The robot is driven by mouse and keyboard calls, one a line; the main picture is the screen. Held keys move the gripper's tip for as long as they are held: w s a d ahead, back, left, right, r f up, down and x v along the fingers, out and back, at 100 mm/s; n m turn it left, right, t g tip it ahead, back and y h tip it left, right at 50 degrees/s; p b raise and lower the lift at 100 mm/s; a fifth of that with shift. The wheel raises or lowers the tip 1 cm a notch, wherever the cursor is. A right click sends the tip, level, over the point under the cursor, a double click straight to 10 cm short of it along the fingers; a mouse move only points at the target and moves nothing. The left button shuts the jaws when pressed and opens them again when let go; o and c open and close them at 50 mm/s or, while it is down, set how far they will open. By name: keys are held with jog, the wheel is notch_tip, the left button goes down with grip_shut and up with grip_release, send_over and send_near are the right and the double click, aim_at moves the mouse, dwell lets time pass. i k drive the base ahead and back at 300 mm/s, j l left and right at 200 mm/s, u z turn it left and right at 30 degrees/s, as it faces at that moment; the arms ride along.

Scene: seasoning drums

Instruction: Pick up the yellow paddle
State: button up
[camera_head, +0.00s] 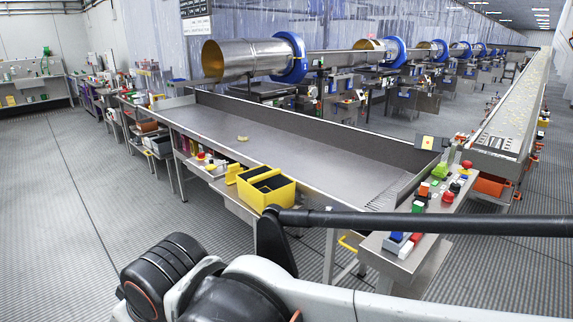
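I cannot clearly make out a paddle shape. Several small yellow things show. A small yellowish piece (243,139) lies alone on the long grey metal table. A yellow item (232,174) stands beside the left end of the yellow bin (271,192). A curved yellow piece (349,243) shows low under the table's near side, partly hidden by my arm. My own arm crosses the lower part of the view, and its end with my gripper is not in view. I cannot see anything held.
The long metal table (300,165) has a raised back wall and a mostly bare top. A side shelf (404,268) at right holds several coloured blocks and buttons. Large steel drums (243,58) stand behind. The floor (75,200) at left is clear.

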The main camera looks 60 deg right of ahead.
aim_at(230, 178)
jog(key=i+l+z, duration=0.2)
jog(key=i+z, duration=0.25)
jog(key=i+l+z, duration=0.1)
jog(key=i+z, duration=0.75)
jog(key=i+j+z, duration=0.2)
jog(key=z, duration=0.2)
jog(key=i+l+z, duration=0.1)
jog(key=i+z, duration=0.2)
jog(key=i, duration=0.25)
jog(key=i+z, duration=0.35)
jog(key=i, duration=0.2)
